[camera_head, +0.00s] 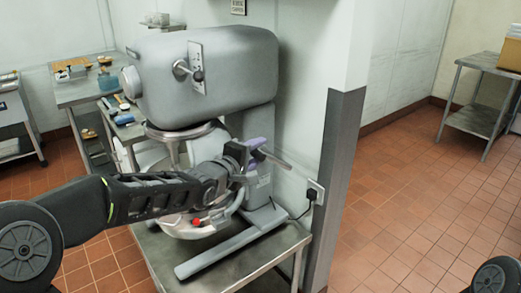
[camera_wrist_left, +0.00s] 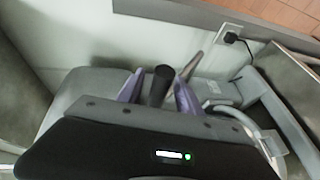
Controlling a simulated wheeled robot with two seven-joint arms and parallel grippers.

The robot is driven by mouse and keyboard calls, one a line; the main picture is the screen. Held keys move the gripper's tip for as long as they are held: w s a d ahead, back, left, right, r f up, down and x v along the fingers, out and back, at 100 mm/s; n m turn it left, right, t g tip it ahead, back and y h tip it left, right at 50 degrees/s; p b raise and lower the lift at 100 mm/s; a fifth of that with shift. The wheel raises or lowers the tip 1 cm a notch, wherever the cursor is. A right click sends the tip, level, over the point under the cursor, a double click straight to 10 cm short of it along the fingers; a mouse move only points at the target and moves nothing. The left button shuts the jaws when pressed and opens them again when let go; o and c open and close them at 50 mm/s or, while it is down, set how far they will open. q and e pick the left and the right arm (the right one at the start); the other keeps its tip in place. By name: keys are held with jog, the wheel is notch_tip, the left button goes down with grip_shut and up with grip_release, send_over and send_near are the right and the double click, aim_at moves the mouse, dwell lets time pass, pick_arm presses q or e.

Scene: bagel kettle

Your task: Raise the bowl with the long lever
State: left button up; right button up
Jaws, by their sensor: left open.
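The grey mixer (camera_head: 205,75) stands on a metal table. Its bowl (camera_head: 180,229) is below the head, largely hidden behind my left arm. The long lever's dark grip (camera_wrist_left: 161,80) stands between the two purple fingers of my left gripper (camera_wrist_left: 158,92) in the left wrist view. The fingers are spread, with a visible gap on each side of the grip. In the head view my left gripper (camera_head: 258,153) is at the mixer's right side, beside its column, and the lever is hard to separate from the fingers. My right gripper is out of view.
The metal table (camera_head: 262,262) bears the mixer close against a wall corner (camera_head: 345,130). A black plug (camera_head: 311,195) and cable are on the wall right of the gripper. A side table (camera_head: 478,118) stands far right. Tiled floor between is free.

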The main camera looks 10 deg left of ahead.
pick_arm(q)
jog(key=shift+x, duration=1.1)
grip_shut()
dwell(0.7)
